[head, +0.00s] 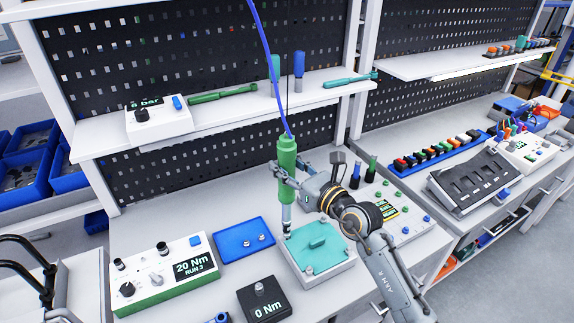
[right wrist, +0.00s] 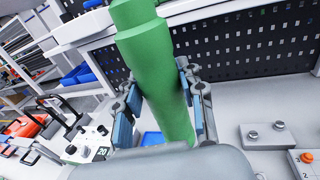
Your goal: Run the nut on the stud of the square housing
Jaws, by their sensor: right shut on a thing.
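My right gripper (head: 283,180) is shut on a green nutrunner (head: 287,152) that hangs upright from a blue hose; the green body also fills the middle of the right wrist view (right wrist: 150,60) between the finger pads. The square housing (head: 318,262), pale with a teal top, sits on the bench below. The silver tip of the nutrunner is over the housing's back left corner; I cannot tell whether it touches. The stud and any nut there are hidden or too small to tell. My left gripper is not in view.
A blue tray (head: 232,246) with small metal parts lies left of the housing. A 20 Nm control box (head: 155,287) and a black 0 Nm block (head: 252,294) stand nearby. A panel with green buttons (head: 408,228) is at right, partly behind my arm. A shelf (head: 230,127) runs behind.

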